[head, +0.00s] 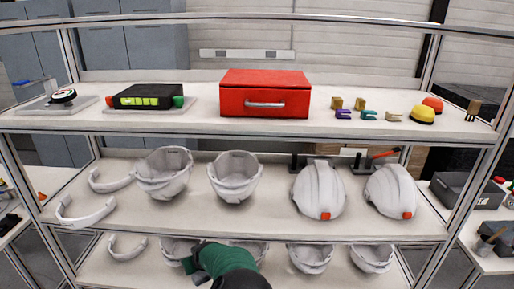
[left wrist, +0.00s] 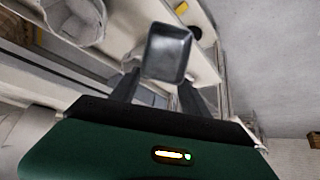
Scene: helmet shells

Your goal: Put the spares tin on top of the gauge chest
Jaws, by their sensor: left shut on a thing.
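The gauge chest looks to be the red box (head: 265,94) with a silver handle on its front, standing mid-way along the top shelf. Its flat top is bare. In the left wrist view a small dark grey rectangular tin (left wrist: 168,52), taken as the spares tin, is held between the dark fingers of my left gripper (left wrist: 158,84). The tin hides part of the fingertips. In the head view a green and black arm part of mine (head: 228,262) shows low at the middle; no fingers or tin show there. My right gripper is in neither view.
Left of the chest a black case with a green display (head: 146,97) lies on the top shelf (head: 210,122). Small coloured clips and a yellow dome (head: 421,115) lie to its right. White helmet shells (head: 235,176) fill the shelves below. Metal posts frame the rack.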

